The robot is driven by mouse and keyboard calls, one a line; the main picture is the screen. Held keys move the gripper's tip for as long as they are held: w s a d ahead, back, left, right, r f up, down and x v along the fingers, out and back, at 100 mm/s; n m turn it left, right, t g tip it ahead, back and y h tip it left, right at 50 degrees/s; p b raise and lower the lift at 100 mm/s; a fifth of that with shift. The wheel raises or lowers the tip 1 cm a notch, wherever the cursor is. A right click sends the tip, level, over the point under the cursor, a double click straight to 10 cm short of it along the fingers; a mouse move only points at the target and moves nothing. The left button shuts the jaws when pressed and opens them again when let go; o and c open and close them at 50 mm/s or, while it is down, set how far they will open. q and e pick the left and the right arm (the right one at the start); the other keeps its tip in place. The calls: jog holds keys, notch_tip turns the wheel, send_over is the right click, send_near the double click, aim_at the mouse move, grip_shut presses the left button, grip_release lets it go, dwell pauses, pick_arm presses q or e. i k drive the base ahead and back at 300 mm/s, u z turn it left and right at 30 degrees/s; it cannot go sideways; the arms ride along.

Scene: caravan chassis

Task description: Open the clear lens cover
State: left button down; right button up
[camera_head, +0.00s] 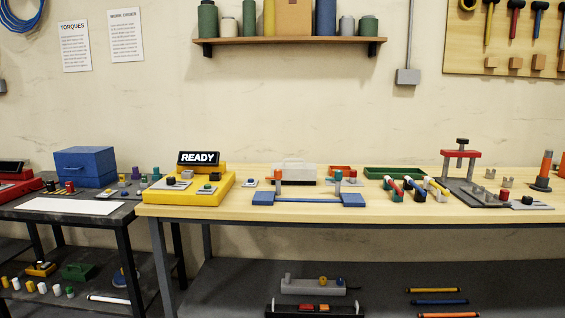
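A pale, see-through-looking box shape (294,171) with a raised handle-like top stands at the back of the wooden workbench. It may be the clear lens cover, but it is too small to be sure. It looks shut, though its hinge and edges cannot be made out. Neither of my grippers is in this view.
A yellow console (188,191) with a READY sign (199,158) stands left on the workbench (450,219). A dark side table (95,221) stands left.

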aim_at(304, 171)
jog(key=u, duration=0.65)
jog(key=i, duration=0.85)
jog(key=u, duration=0.5)
